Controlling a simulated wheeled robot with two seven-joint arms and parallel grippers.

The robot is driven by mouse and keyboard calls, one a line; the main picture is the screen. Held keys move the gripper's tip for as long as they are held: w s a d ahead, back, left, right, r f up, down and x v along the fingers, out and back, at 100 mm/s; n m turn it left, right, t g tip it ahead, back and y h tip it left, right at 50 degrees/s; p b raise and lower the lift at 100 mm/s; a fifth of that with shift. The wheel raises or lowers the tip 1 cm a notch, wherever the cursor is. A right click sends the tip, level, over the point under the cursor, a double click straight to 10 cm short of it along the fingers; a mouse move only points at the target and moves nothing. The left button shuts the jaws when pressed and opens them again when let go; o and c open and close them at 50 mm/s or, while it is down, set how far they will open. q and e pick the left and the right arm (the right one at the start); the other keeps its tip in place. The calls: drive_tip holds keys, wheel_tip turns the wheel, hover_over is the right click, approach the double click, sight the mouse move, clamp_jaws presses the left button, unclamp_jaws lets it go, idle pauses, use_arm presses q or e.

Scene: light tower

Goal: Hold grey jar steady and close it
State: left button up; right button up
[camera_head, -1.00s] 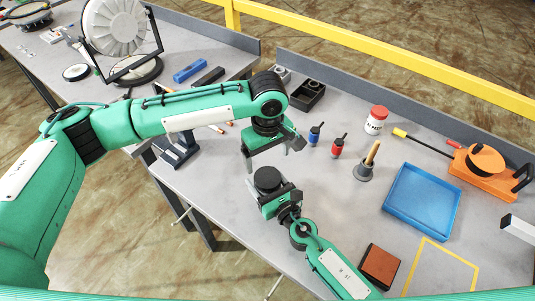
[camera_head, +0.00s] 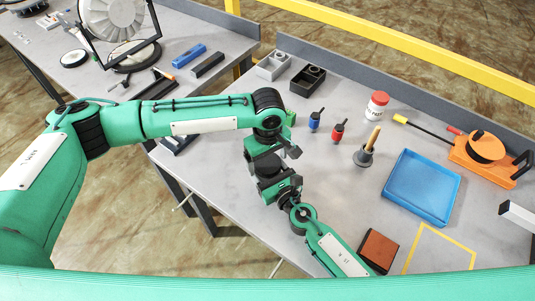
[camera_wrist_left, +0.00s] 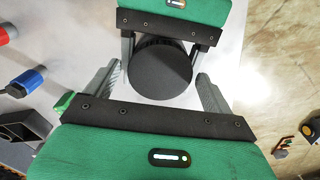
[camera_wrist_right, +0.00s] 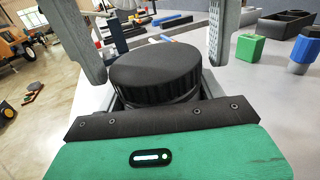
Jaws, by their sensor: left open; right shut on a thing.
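The jar's black ribbed lid (camera_wrist_right: 155,75) sits at the top of the jar in the right wrist view. From above it shows as a dark disc in the left wrist view (camera_wrist_left: 160,70). My right gripper (camera_head: 277,188) is shut on the jar from the near side, below the lid. The jar's body is mostly hidden by the lid and grippers, so I cannot tell how tightly the lid sits. My left gripper (camera_wrist_left: 160,88) is open and points down over the lid. Its two fingers stand on either side of the lid, with visible gaps.
A green block (camera_wrist_right: 249,46) and blue bottle (camera_wrist_right: 303,52) stand close by. A red bottle (camera_head: 338,131), grey cone with a wooden handle (camera_head: 365,155), white jar (camera_head: 377,105) and blue tray (camera_head: 422,187) are to the right. A brown box (camera_head: 378,251) lies near my right arm.

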use_arm(q)
drive_tip(key=shift+c, duration=0.3)
drive_tip(key=c, duration=1)
drive_tip(key=shift+o, duration=0.2)
drive_tip(key=m, duration=0.6)
drive_tip(key=shift+m, duration=0.4)
drive_tip(key=o, duration=1.1)
